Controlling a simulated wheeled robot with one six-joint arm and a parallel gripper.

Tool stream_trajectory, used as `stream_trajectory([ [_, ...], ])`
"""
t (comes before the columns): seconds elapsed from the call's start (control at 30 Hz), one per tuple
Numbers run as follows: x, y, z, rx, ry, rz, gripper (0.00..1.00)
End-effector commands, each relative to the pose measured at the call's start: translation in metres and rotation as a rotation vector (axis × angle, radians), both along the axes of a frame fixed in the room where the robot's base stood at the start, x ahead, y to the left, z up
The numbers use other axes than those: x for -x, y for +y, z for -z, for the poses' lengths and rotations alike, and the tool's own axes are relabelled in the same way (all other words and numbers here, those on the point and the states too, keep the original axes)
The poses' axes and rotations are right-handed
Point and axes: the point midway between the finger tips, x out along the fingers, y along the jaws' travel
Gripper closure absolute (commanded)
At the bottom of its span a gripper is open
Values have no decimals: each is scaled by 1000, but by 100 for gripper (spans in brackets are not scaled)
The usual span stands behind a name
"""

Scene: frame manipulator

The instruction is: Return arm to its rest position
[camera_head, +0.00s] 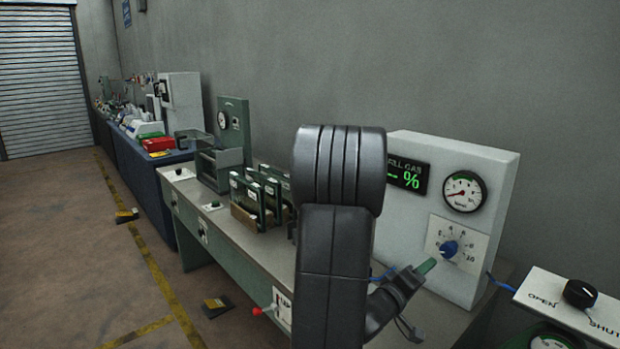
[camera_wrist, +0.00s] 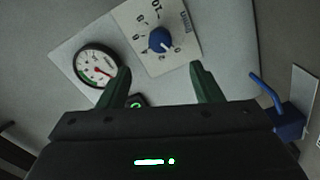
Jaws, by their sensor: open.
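My gripper (camera_wrist: 158,88) is open in the wrist view, its two green fingers apart with nothing between them. Past the fingers is a pale grey panel with a blue knob (camera_wrist: 160,40) on a white scale plate and a round gauge (camera_wrist: 96,66). In the head view my dark arm stands in the middle of the picture. One green fingertip of my gripper (camera_head: 427,266) shows close to the blue knob (camera_head: 449,249) of the grey cabinet (camera_head: 500,190); I cannot tell if they touch. The other finger is hidden there.
A long bench (camera_head: 215,215) runs along the wall with a rack of green-edged boards (camera_head: 262,195) left of my arm. A red-tipped lever (camera_head: 257,311) sticks out at its front. A box with a black knob (camera_head: 580,293) stands at right. The floor at left is mostly free.

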Motion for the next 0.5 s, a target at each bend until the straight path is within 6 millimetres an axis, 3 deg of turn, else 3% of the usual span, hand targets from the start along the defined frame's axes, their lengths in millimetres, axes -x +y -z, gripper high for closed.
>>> stream_trajectory([
  [0.5, -70, -84, -2, -1, 0, 3, 41],
])
